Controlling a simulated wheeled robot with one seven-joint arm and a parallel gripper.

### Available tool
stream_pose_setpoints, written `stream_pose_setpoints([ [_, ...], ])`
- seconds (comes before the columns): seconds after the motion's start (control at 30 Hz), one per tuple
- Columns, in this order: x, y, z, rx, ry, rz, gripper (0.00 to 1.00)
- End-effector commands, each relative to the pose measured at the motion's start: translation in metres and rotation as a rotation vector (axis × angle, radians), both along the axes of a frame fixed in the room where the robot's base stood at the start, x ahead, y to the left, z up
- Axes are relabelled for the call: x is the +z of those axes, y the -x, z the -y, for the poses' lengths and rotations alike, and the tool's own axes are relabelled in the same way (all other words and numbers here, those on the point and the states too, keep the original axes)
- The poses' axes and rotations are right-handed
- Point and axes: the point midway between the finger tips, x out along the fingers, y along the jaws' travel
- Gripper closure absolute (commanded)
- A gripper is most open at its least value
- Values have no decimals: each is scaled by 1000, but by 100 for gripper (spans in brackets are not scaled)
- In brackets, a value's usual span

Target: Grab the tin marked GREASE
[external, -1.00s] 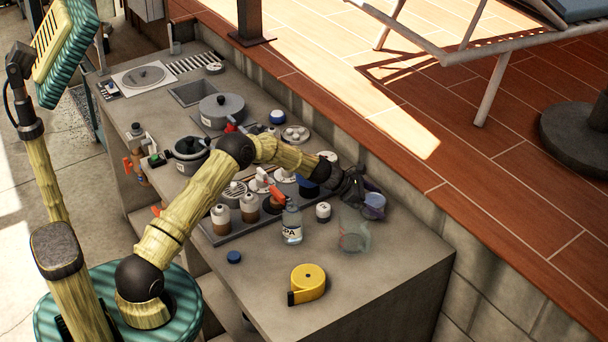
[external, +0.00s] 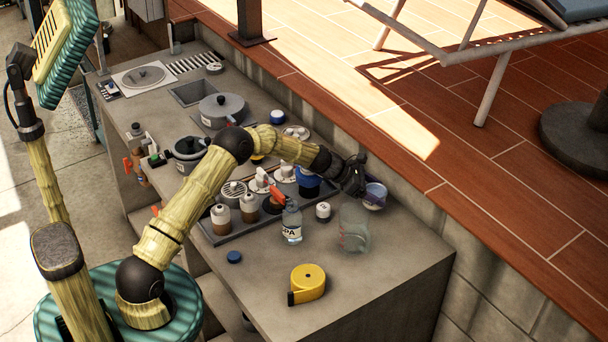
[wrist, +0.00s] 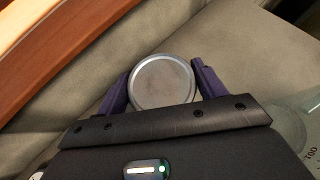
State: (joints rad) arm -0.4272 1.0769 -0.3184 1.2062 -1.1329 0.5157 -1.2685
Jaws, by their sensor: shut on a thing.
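A round tin with a plain silver lid (wrist: 163,82) sits between the purple fingers of my gripper (wrist: 164,88) in the wrist view. The fingers are shut on it, one on each side. In the external view the tin (external: 376,196) is at the back right edge of the counter, and my gripper (external: 366,187) reaches it from the left, hiding part of it. No GREASE marking can be read on the tin from here. Whether its base touches the counter cannot be told.
A clear beaker (external: 354,232) stands close in front of the tin. An IPA bottle (external: 291,224), a small white jar (external: 323,210) and a yellow tape measure (external: 309,282) are nearby. The counter's front right is clear.

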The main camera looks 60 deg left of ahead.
Motion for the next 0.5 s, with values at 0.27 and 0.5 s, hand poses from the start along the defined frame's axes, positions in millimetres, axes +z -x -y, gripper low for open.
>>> stream_pose_setpoints([
  [0.27,53,-1,1,-1,-2,4,57],
  [0.5,63,0,0,1,0,0,57],
])
